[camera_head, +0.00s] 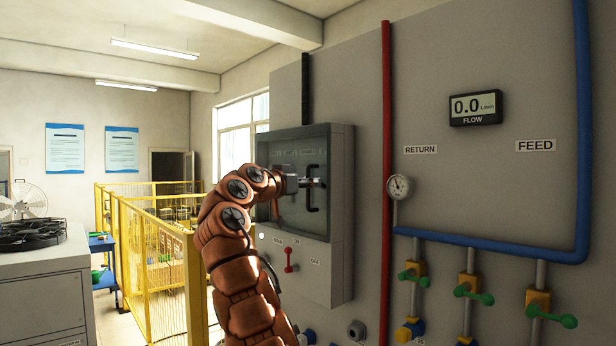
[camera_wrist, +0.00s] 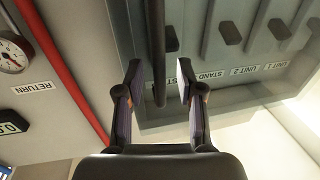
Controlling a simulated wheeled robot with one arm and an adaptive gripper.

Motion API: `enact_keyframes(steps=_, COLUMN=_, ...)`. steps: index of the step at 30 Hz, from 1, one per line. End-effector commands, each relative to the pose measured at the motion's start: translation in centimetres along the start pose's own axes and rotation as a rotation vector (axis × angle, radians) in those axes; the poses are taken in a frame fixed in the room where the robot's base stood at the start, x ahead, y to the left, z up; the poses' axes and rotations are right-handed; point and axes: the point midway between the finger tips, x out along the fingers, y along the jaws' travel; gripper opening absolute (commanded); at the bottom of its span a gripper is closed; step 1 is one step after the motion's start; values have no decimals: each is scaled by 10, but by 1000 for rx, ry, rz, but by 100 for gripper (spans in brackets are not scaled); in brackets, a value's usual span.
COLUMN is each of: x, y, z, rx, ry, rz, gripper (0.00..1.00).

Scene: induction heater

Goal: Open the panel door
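The panel door (camera_head: 290,147) is a dark see-through pane on the front of a grey wall cabinet, and it looks closed. Its black vertical handle (camera_head: 313,188) is near the door's right edge. My gripper (camera_head: 305,183) is at the handle in the head view. In the wrist view, my gripper (camera_wrist: 160,75) is open, with one finger on each side of the handle bar (camera_wrist: 158,45). A gap shows between the bar and each finger. Labels and dark knobs show behind the pane in the wrist view. My arm hides the door's lower left part.
A red lever (camera_head: 289,258) is on the cabinet below the door. A red pipe (camera_head: 386,150), a gauge (camera_head: 400,187) and green-handled valves (camera_head: 473,291) are to the right. A yellow fence (camera_head: 150,245) and a grey cabinet (camera_head: 45,300) are to the left.

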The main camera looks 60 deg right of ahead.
Motion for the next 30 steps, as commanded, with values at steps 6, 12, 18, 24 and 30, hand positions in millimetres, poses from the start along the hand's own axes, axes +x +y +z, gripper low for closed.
enact_keyframes(steps=6, x=6, y=0, z=0, rx=1, ry=1, rz=0, gripper=37)
enact_keyframes(steps=12, x=6, y=0, z=0, rx=1, ry=1, rz=0, gripper=29)
enact_keyframes(steps=18, x=6, y=0, z=0, rx=1, ry=1, rz=0, gripper=8)
enact_keyframes(steps=24, x=6, y=0, z=-1, rx=1, ry=2, rz=-1, gripper=0)
enact_keyframes(steps=30, x=6, y=0, z=-1, rx=1, ry=2, rz=-1, gripper=0)
